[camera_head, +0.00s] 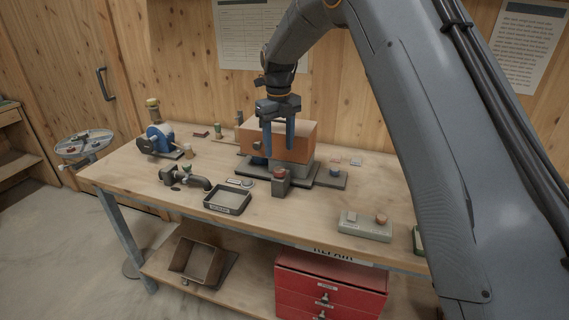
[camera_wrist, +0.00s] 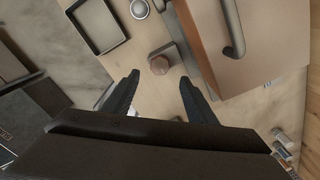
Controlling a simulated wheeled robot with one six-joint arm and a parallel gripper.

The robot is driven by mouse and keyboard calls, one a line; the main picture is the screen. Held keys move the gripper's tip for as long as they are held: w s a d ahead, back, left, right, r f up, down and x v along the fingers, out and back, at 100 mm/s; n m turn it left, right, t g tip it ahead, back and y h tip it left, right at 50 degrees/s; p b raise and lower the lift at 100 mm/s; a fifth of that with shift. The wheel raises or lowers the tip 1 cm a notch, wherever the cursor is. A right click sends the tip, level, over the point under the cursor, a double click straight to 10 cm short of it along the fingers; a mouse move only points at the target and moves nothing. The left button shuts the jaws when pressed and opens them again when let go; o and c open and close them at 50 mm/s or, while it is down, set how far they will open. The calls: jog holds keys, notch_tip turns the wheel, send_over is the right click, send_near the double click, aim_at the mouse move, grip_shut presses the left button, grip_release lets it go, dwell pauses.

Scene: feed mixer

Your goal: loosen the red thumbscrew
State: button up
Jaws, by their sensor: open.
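The red thumbscrew (camera_head: 279,173) sits on top of a small grey block (camera_head: 281,187) at the front of the orange-brown box machine. In the wrist view it looks like a dull reddish-brown faceted knob (camera_wrist: 159,65). My gripper (camera_head: 278,152) points down above the thumbscrew, in front of the box. Its jaws are open and empty. In the wrist view the fingertips (camera_wrist: 158,80) stand apart on either side of the line to the knob, which shows just beyond them. The gap in height cannot be told exactly.
The orange-brown box (camera_head: 306,138) stands close to my fingers; its dark handle (camera_wrist: 233,28) shows in the wrist view. A black tray (camera_head: 228,201), a pipe fitting (camera_head: 187,178) and a blue machine (camera_head: 158,140) lie left. A grey control box (camera_head: 365,226) sits right.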

aim_at(279, 169)
jog(key=shift+w+f+m, duration=0.1)
jog(key=shift+f+m, duration=0.2)
jog(key=shift+f, duration=0.05)
jog(key=shift+w+a+f+p, duration=0.1)
jog(key=shift+f+p, duration=1.5)
jog(key=shift+f, duration=1.95)
jog(key=c, duration=1)
jog(key=shift+a, duration=0.25)
jog(key=shift+c, duration=0.3)
jog(key=shift+d, duration=0.2)
jog(key=shift+n+b, duration=0.3)
jog(key=shift+n, duration=0.1)
